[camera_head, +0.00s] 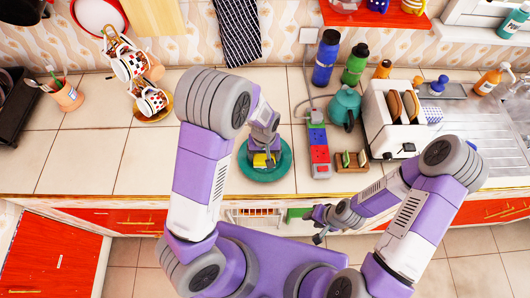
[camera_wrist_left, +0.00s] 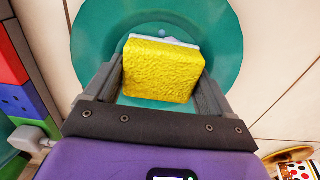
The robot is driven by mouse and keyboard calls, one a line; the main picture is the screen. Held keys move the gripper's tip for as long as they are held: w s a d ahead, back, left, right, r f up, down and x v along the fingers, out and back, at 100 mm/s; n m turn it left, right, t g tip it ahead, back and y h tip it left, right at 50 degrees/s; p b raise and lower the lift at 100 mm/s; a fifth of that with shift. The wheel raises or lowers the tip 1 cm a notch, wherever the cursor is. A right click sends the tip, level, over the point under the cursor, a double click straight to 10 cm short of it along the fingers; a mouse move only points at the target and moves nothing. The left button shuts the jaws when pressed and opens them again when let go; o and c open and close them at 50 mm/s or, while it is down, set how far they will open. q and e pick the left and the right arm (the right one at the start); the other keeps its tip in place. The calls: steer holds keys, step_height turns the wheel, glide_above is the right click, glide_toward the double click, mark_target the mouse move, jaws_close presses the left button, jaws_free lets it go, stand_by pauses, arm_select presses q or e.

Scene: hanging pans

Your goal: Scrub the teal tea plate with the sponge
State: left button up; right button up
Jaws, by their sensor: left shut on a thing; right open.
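The teal tea plate (camera_head: 281,172) lies on the tiled counter in the head view. It fills the top of the left wrist view (camera_wrist_left: 225,45). My left gripper (camera_head: 263,158) is over the plate and shut on the yellow sponge (camera_wrist_left: 160,70), which sits between its two fingers. The sponge (camera_head: 260,160) shows as a small yellow patch in the head view. It is over the plate's middle; I cannot tell whether it touches the plate. My right gripper (camera_head: 318,225) is open and empty, in front of the counter edge and below the counter top in the picture.
A power strip (camera_head: 319,150) with coloured blocks lies just right of the plate. Beyond it are a teal teapot (camera_head: 345,106), a toaster (camera_head: 392,120) and bottles (camera_head: 327,58). A mug stand (camera_head: 152,103) is at the left. The counter left of the plate is clear.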

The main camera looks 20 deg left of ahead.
arm_select(q)
steer(key=shift+w+a, duration=0.3)
steer(key=shift+a, duration=0.25)
steer(key=shift+w+a, duration=0.3)
steer(key=shift+a, duration=0.25)
steer(key=shift+w+d, duration=0.3)
steer(key=shift+d, duration=0.7)
steer(key=shift+w+d, duration=0.25)
steer(key=shift+d, duration=0.7)
steer(key=shift+s+a, duration=0.3)
steer(key=shift+a, duration=0.65)
steer(key=shift+s+a, duration=0.25)
steer(key=shift+a, duration=0.7)
steer(key=shift+w+d, duration=0.3)
steer(key=shift+d, duration=0.65)
steer(key=shift+w+d, duration=0.25)
steer(key=shift+d, duration=0.7)
steer(key=shift+s+a, duration=0.3)
steer(key=shift+a, duration=0.65)
steer(key=shift+s+a, duration=0.25)
steer(key=shift+a, duration=0.7)
steer(key=shift+w+d, duration=0.3)
steer(key=shift+d, duration=0.7)
steer(key=shift+w+d, duration=0.3)
steer(key=shift+d, duration=0.65)
steer(key=shift+r+p, duration=2.6)
steer(key=shift+r, duration=0.45)
